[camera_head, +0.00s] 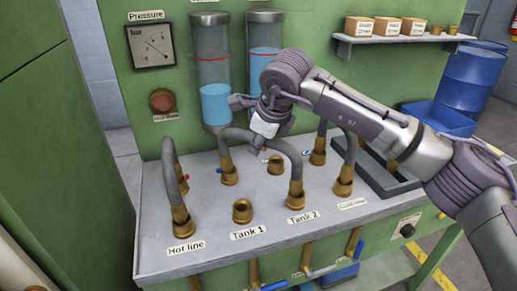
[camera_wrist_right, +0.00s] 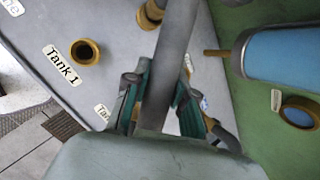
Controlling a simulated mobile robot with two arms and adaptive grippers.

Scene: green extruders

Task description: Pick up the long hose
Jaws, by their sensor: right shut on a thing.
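The long grey hose (camera_head: 287,150) arches over the grey panel top, from a brass fitting at the back left to the brass fitting at the Tank 2 label (camera_head: 302,217). Both its ends appear to sit in their fittings. My right gripper (camera_head: 262,138) is at the top of the arch, shut on the hose. In the right wrist view the hose (camera_wrist_right: 174,45) runs between the two fingers (camera_wrist_right: 157,92), and its lower part is hidden by the gripper body. My left gripper is not in view.
Shorter hoses stand at the Hot line fitting (camera_head: 181,222) and at the right (camera_head: 350,155). The Tank 1 fitting (camera_head: 242,211) has no hose. Two blue-filled cylinders (camera_head: 212,70) and a shelf with boxes (camera_head: 400,38) are behind. A dark tray (camera_head: 378,188) lies at the right.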

